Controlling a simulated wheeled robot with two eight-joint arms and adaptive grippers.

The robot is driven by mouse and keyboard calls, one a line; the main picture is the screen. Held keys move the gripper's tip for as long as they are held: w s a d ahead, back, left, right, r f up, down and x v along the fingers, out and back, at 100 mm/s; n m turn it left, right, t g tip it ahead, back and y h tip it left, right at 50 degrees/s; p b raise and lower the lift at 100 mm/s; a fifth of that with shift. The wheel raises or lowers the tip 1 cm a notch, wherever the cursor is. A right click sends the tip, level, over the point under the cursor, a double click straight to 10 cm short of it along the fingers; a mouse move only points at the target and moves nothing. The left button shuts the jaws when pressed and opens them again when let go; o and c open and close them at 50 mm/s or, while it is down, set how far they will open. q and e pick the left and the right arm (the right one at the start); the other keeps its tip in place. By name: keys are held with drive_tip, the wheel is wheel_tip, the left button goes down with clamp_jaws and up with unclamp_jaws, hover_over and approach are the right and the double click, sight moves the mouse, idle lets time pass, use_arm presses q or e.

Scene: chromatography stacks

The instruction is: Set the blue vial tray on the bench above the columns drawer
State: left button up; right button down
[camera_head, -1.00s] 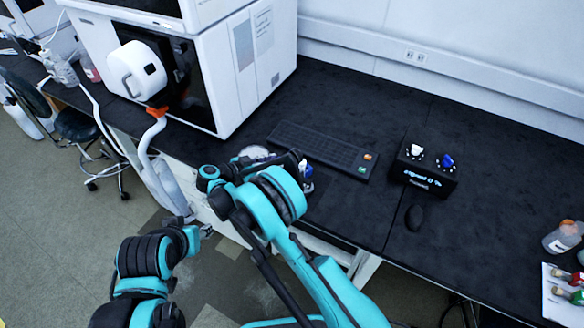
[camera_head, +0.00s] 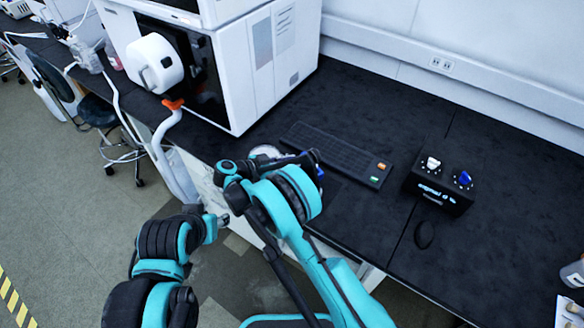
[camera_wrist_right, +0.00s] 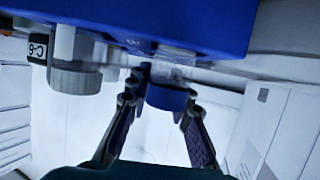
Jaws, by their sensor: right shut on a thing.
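The blue vial tray (camera_wrist_right: 190,22) fills the top of the right wrist view, close to the camera. Vials project from it there: one has a blue cap (camera_wrist_right: 167,97), another a grey-white cap (camera_wrist_right: 75,79) beside a C-6 label. My right gripper (camera_wrist_right: 160,88) is shut at the tray, its fingers on either side of the blue-capped vial; the exact contact is hidden. In the head view my right arm covers most of the tray, leaving a small blue patch (camera_head: 320,172). My left gripper (camera_head: 222,219) is low left of the bench edge; its fingers are unclear.
The black bench (camera_head: 365,220) has clear room in front of the keyboard (camera_head: 335,153). A black control box (camera_head: 438,187) and a mouse (camera_head: 424,235) stand to the right. A large white instrument (camera_head: 262,65) stands behind left. White drawer fronts show below the bench; labels are unreadable.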

wheel_tip(320, 180, up, 10)
drive_tip(key=p, duration=0.3)
drive_tip(key=shift+d, duration=0.1)
drive_tip(key=s+d+r+n+t+y, duration=0.25)
drive_tip(key=d+r+n+t, duration=0.2)
drive_tip(key=d, duration=0.65)
drive_tip(key=s+d+r+n+t+y, duration=0.1)
drive_tip(key=s+d+r+n+y, duration=0.3)
drive_tip(key=s, duration=0.5)
drive_tip(key=shift+d+r+y, duration=0.45)
drive_tip(key=shift+d+r, duration=0.15)
drive_tip(key=shift+d, duration=0.05)
drive_tip(key=shift+f, duration=0.1)
